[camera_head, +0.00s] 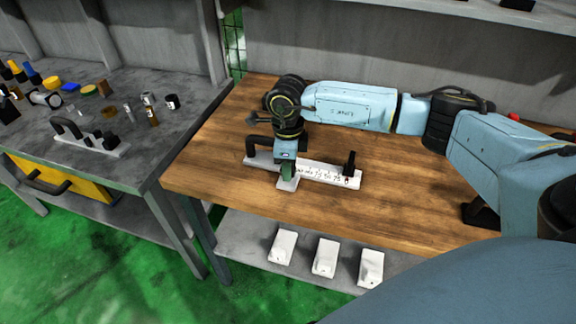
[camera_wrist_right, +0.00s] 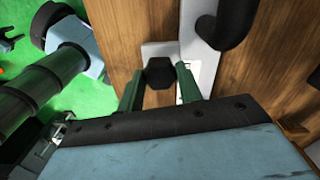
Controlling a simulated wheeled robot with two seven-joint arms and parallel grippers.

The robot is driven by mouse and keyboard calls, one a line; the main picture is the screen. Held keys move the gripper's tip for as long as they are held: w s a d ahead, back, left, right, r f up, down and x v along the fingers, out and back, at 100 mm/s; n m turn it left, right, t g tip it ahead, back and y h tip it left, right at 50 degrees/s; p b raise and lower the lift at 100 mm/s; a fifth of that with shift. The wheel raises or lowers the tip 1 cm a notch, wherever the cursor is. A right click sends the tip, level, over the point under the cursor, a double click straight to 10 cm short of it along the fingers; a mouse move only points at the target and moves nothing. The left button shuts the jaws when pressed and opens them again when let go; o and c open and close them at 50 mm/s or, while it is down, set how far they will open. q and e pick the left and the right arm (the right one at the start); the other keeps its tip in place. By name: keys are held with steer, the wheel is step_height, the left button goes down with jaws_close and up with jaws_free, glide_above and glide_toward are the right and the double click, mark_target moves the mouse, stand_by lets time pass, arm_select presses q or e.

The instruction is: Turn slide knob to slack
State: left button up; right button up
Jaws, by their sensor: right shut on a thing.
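A long white device (camera_head: 325,173) with printed marks lies on the wooden bench, with a black handle (camera_head: 255,147) at its left end and a black upright piece (camera_head: 349,163) at its right end. A small white slide block (camera_head: 288,184) sits at its near side. My right gripper (camera_head: 288,172) points down over this block and hides the knob in the head view. In the right wrist view the dark slide knob (camera_wrist_right: 158,72) is between the green fingers of my right gripper (camera_wrist_right: 160,78), which is shut on it.
The wooden bench (camera_head: 410,200) is mostly clear around the device. Several white blocks (camera_head: 324,256) lie on a lower shelf in front. A grey table (camera_head: 80,160) at the left holds small parts and another black-handled white piece (camera_head: 90,140). A grey wall stands behind.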

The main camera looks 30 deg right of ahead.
stand_by(0.5)
steer(key=o, duration=1)
steer(key=shift+r, duration=0.1)
step_height(320, 180, up, 13)
steer(key=shift+r, duration=0.15)
steer(key=shift+a, duration=0.1)
